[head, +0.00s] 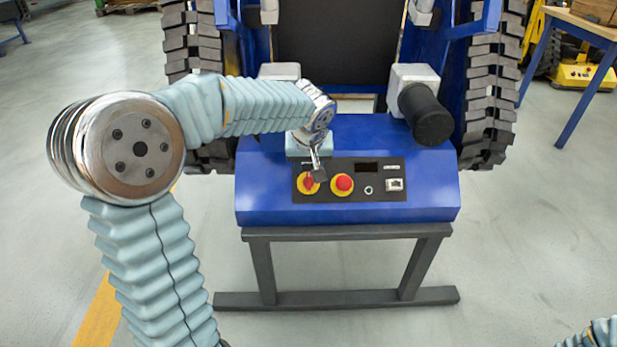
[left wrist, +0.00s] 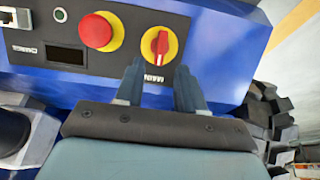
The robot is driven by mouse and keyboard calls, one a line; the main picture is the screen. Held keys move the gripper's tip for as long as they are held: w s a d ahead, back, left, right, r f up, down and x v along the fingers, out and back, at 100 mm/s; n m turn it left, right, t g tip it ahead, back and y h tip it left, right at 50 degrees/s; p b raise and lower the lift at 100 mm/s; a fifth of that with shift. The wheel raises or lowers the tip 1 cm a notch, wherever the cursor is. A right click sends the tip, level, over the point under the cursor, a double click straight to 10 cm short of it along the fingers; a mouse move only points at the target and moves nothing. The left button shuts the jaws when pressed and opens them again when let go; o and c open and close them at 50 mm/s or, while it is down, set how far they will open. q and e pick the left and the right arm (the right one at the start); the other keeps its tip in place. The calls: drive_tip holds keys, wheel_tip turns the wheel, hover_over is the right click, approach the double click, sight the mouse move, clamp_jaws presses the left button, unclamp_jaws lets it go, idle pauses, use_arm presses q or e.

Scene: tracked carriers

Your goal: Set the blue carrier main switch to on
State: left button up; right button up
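The blue carrier (head: 350,217) stands in front of me with a black control panel (head: 377,193) on its sloped blue top. The main switch (head: 308,184) is a red rotary handle on a yellow round plate at the panel's left end. In the left wrist view the switch (left wrist: 159,43) shows its red handle upright in that picture. My left gripper (head: 317,168) is just over the switch and partly covers it. In the left wrist view its two fingers (left wrist: 160,80) are apart, with nothing between them, pointing at the switch. Contact cannot be told. My right gripper is not in view.
A red push button (head: 344,183) on a yellow plate is beside the switch. A small dark display (head: 367,167) and a socket (head: 395,184) are farther right. Black tracks (head: 490,95) flank the carrier. A table (head: 580,25) stands at the back right.

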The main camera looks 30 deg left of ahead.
sight(309, 176)
use_arm(q)
drive_tip(key=x, duration=0.6)
clamp_jaws()
